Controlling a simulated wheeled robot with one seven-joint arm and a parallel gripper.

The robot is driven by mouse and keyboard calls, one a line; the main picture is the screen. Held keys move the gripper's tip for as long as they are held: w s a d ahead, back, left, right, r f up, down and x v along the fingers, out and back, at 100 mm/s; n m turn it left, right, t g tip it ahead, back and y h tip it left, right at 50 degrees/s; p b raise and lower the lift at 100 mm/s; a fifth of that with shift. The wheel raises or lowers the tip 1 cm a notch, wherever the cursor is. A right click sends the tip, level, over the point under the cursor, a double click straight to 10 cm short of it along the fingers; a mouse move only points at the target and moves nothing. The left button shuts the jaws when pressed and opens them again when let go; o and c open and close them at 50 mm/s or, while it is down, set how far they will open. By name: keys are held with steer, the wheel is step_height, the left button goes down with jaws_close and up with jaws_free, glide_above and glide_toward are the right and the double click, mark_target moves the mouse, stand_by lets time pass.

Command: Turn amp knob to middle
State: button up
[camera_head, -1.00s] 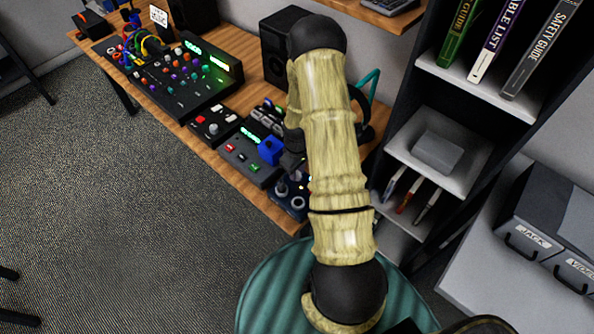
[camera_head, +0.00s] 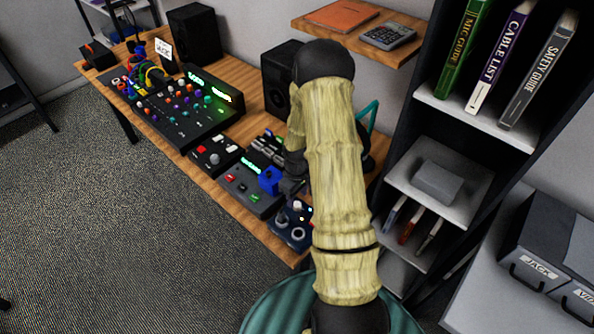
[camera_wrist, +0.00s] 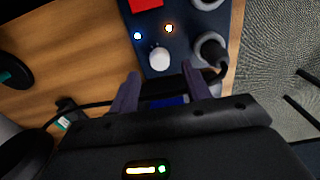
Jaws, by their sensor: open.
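The amp is a dark blue box (camera_wrist: 183,60) in the wrist view, with a pale round knob (camera_wrist: 159,57), two small lights and a red patch. It also shows at the front of the wooden desk in the head view (camera_head: 290,235), partly under my arm. My gripper (camera_wrist: 161,84) is open, its two fingers apart with nothing held. In the wrist view the knob lies just beyond the fingertips, roughly in line with the gap. I cannot tell the knob's pointer direction. My forearm hides part of the scene in the head view.
A black plug with a cable (camera_wrist: 212,52) sits in a grey-ringed socket beside the knob, close to the right finger. A mixer (camera_head: 190,110), smaller devices and speakers (camera_head: 290,80) line the desk (camera_head: 215,185). A bookshelf (camera_head: 440,185) stands right of my arm.

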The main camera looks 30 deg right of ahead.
mark_target(297, 204)
step_height(297, 204, up, 14)
steer(key=shift+b, duration=0.35)
steer(key=shift+f, duration=0.1)
steer(key=s+a+r+m+t, duration=0.2)
steer(key=s+a+r+m, duration=0.2)
steer(key=s+a+r, duration=0.4)
steer(key=s+a, duration=0.5)
steer(key=shift+a+r+t, duration=0.25)
steer(key=shift+t, duration=0.05)
